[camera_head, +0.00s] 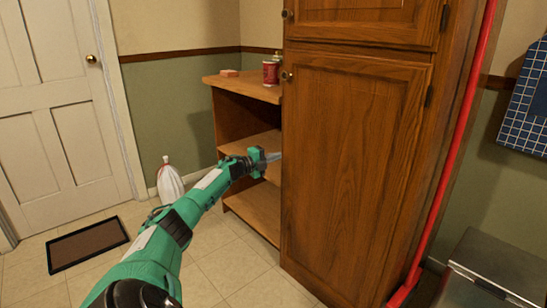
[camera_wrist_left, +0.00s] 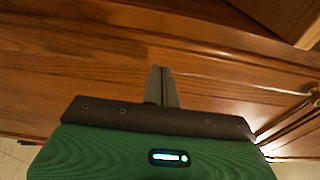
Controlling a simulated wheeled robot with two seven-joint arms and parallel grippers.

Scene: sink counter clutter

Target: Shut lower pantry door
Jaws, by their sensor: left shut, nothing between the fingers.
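The lower pantry door (camera_head: 350,170) is a tall brown wooden panel with a small knob (camera_head: 287,77) at its upper left and hinges on its right. It looks nearly in line with the cabinet front; I cannot tell whether it stands slightly ajar. My left gripper (camera_head: 276,157) is shut and empty at the door's left edge, level with its middle. Its tips are close to that edge; contact is unclear. In the left wrist view, the closed fingers (camera_wrist_left: 162,72) show against brown wood. My right gripper is not in view.
An open wooden shelf unit (camera_head: 245,93) stands left of the pantry, with a red can (camera_head: 270,73) on top. The upper pantry door (camera_head: 365,18) is above. A red pole (camera_head: 455,150) leans at the right. A dark mat (camera_head: 87,244) lies on the floor at left.

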